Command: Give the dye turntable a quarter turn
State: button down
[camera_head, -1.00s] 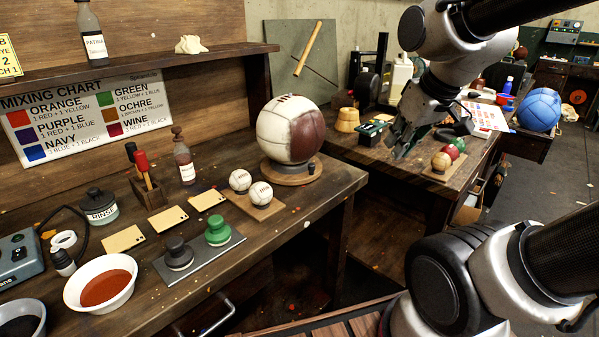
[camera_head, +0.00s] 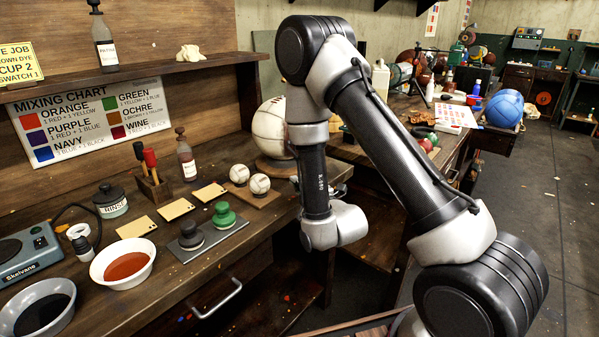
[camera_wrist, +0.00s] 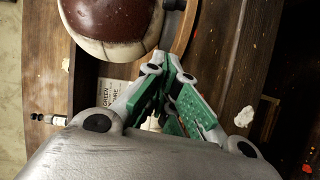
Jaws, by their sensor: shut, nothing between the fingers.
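The dye turntable (camera_head: 274,170) is a round wooden disc on the bench, under a large white and brown leather ball (camera_head: 268,128). My arm hides its right part in the head view. In the wrist view the curved turntable rim (camera_wrist: 188,32) shows beside the ball (camera_wrist: 115,22), and a small grey piece (camera_wrist: 174,4) sits at the top edge by the rim. My gripper (camera_wrist: 172,62) has green-padded fingers, drawn together and empty. Its tips point towards the rim and are close to it; I cannot tell whether they touch.
Two small white balls (camera_head: 249,180) sit on a board left of my arm. Green and dark stamps (camera_head: 223,214), a bowl of orange-red dye (camera_head: 124,264) and bottles stand further left. A second bench with a blue ball (camera_head: 505,108) is at the right.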

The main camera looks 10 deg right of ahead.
jog(key=shift+s+a+f+n, duration=0.15)
jog(key=shift+s+f+n, duration=0.05)
jog(key=shift+s+n, duration=0.1)
send_near(291, 160)
jog(key=shift+t, duration=0.3)
jog(key=a, duration=0.2)
jog(key=w+a, duration=0.1)
jog(key=a, duration=0.2)
jog(key=shift+w+f, duration=0.1)
jog(key=shift+w, duration=0.15)
jog(key=shift+w+d+f, duration=0.1)
jog(key=shift+w+d, duration=0.8)
jog(key=shift+d, duration=0.05)
jog(key=shift+w+d, duration=0.4)
jog(key=shift+d, duration=0.3)
jog(key=shift+d, duration=0.1)
jog(key=shift+w+d+n+y, duration=0.15)
jog(key=shift+d+n+y, duration=0.4)
jog(key=shift+y, duration=0.45)
